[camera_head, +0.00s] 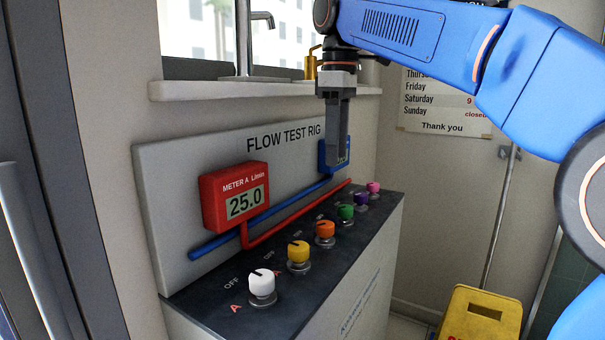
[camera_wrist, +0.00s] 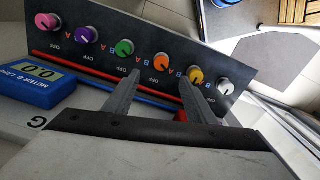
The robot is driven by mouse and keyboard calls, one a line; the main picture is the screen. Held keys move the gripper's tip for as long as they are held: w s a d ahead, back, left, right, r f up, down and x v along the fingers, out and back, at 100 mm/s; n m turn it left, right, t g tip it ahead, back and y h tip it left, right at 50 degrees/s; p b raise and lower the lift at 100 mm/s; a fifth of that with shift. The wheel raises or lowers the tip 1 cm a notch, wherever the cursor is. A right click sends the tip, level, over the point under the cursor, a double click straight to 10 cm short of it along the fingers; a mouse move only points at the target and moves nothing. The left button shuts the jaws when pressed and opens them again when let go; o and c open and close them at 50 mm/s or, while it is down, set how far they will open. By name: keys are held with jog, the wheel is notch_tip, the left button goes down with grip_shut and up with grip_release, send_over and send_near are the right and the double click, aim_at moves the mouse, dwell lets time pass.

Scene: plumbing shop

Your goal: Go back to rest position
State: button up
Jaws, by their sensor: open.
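My gripper (camera_head: 337,150) hangs downward from my blue arm, above the back part of the flow test rig (camera_head: 178,160), in front of its panel. In the wrist view my gripper's two fingers (camera_wrist: 158,88) stand apart with nothing between them. The knobs on the rig's dark top lie beyond the fingertips, apart from them. In the head view the gripper partly covers the blue meter (camera_head: 343,153).
The rig top carries white (camera_head: 262,283), yellow (camera_head: 299,251), orange (camera_head: 325,230), green (camera_head: 346,212), purple (camera_head: 361,199) and pink (camera_head: 373,187) knobs. The red meter (camera_head: 235,195) reads 25.0; the blue meter (camera_wrist: 38,84) reads 0.0. A tap (camera_head: 262,18) and yellow stand (camera_head: 480,312) are nearby.

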jog(key=s+d+f+m+t, duration=0.1)
jog(key=s+d+f+m, duration=0.3)
jog(key=f, duration=0.8)
jog(key=s+d+f+m+t, duration=0.2)
jog(key=s+d+f+m, duration=0.2)
jog(key=s+d+f, duration=0.3)
jog(key=s+d+f+m+t, duration=0.1)
jog(key=s+d+f+m, duration=0.4)
jog(key=s+f, duration=0.8)
notch_tip(320, 180, down, 4)
jog(key=shift+s+d+f+t, duration=0.1)
jog(key=shift+s+d+t, duration=0.2)
jog(key=shift+d, duration=0.55)
